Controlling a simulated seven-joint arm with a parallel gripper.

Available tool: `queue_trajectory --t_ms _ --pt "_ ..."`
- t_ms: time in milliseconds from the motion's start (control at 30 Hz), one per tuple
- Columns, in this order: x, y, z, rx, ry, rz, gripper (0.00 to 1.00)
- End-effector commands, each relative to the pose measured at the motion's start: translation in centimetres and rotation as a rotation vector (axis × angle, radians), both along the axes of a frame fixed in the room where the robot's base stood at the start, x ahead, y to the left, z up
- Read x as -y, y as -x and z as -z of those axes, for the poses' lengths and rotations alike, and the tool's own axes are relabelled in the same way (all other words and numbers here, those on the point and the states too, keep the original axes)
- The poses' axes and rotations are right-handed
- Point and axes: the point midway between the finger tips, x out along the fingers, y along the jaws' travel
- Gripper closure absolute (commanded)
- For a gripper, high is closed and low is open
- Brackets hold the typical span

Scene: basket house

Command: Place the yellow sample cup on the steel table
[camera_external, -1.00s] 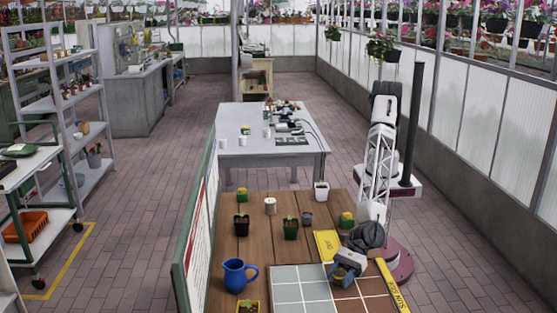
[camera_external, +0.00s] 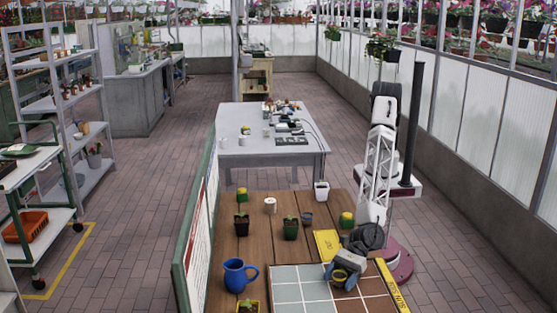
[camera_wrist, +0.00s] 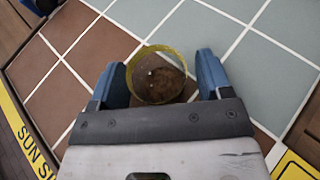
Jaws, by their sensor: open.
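The yellow sample cup (camera_wrist: 158,84) shows in the wrist view as a yellow round rim with a brown, speckled inside; it stands on a brown tile. My gripper (camera_wrist: 161,72) has its blue fingers apart, one on each side of the cup. Whether they touch it is unclear.
On the wooden table (camera_external: 265,228) stand a blue jug (camera_external: 239,276), potted seedlings (camera_external: 291,228), yellow-green items (camera_external: 347,219), a white cup (camera_external: 270,205) and a white pot (camera_external: 321,190). A green-framed board (camera_external: 196,215) rises along its left edge. Small items occupy the steel table's back.

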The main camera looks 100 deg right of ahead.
Motion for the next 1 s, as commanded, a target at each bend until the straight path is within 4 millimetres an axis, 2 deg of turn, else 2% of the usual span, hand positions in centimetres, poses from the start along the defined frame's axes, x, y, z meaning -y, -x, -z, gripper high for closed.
queue_trajectory --t_ms 467,1000 --pt "1.0 1.1 -1.1 0.001 0.0 -0.001 0.28" --pt "4.2 4.3 -2.9 0.0 0.0 -0.001 0.28"
